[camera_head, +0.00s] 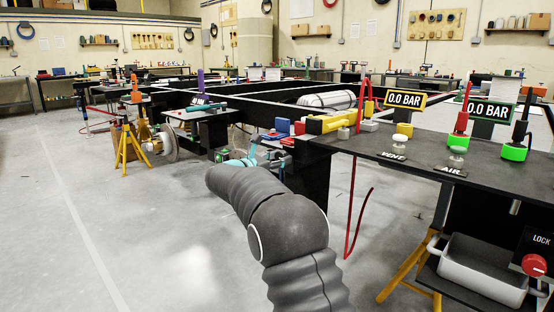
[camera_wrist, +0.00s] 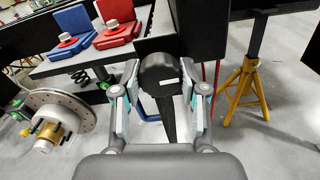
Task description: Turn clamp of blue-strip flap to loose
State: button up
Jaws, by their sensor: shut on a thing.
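My gripper (camera_wrist: 160,82) has its two fingers on either side of a black clamp (camera_wrist: 160,72) with a round head, a small white mark and a dark handle pointing down. It is shut on this clamp. In the head view my gripper (camera_head: 262,155) is at the side of the chassis, and the clamp cannot be made out there. A bit of blue (camera_wrist: 150,118) shows behind the handle; I cannot tell whether it is the flap's strip. The flap itself is largely hidden by the clamp and fingers.
A blue block (camera_wrist: 72,30) and a red block (camera_wrist: 115,22), each with a round knob, stand on a ledge up left. A brake disc (camera_wrist: 60,115) is at left. A yellow stand (camera_wrist: 247,85) is at right. A dark table (camera_head: 420,150) fills the head view's right.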

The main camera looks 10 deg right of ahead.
jog(key=n, duration=0.2)
jog(key=n+p, duration=0.1)
jog(key=n, duration=0.2)
jog(key=shift+d+r, duration=0.1)
jog(key=shift+d, duration=0.1)
jog(key=n+p, duration=0.2)
jog(key=n, duration=0.2)
jog(key=shift+r+n, duration=0.1)
jog(key=shift+n, duration=0.3)
jog(key=n+p, duration=0.3)
jog(key=n, duration=0.1)
jog(key=shift+n, duration=0.3)
jog(key=n+p, duration=0.4)
jog(key=n, duration=0.1)
jog(key=shift+d, duration=0.1)
jog(key=n+p, duration=0.2)
jog(key=n, duration=0.2)
jog(key=shift+p, duration=0.3)
jog(key=n, duration=0.3)
jog(key=shift+f+n+p, duration=0.2)
jog(key=shift+n+p, duration=0.1)
jog(key=shift+p, duration=0.05)
jog(key=n, duration=0.4)
jog(key=shift+n, duration=2.1)
jog(key=shift+f, duration=0.1)
